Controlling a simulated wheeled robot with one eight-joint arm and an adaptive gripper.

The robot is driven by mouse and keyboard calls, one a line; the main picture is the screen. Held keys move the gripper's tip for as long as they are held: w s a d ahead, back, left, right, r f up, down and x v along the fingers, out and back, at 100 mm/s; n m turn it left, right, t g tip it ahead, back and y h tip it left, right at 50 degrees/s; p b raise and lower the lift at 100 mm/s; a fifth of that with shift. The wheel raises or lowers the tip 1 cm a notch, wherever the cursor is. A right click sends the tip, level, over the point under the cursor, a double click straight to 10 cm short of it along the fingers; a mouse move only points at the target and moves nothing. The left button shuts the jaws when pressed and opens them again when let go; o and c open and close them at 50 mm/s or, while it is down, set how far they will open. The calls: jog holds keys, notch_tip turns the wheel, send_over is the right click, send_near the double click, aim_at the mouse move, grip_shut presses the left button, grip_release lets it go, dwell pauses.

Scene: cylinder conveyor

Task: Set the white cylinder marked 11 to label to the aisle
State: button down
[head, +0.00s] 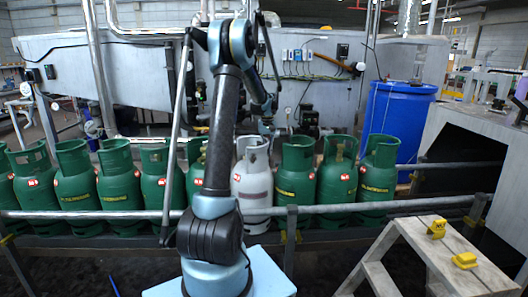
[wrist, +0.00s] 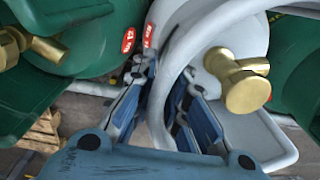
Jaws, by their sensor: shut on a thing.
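The white cylinder (head: 252,188) stands upright in a row of green cylinders behind a metal rail. Its red label is too small to read surely. In the wrist view its white collar (wrist: 205,25) curves around a brass valve (wrist: 247,88). My gripper (wrist: 168,98) has its blue-grey fingers on either side of the collar's rim and is shut on it. In the head view my arm rises in front of the row and reaches over to the white cylinder's top; the fingers are hard to make out there.
Green cylinders stand close on both sides, one on the left (head: 197,170) and one on the right (head: 295,172). The rail (head: 400,206) runs along the front. A blue drum (head: 400,115) stands behind at right. A wooden step stand (head: 420,240) with yellow pieces is at front right.

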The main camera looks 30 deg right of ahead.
jog(key=c, duration=1.6)
grip_release()
notch_tip(320, 180, up, 12)
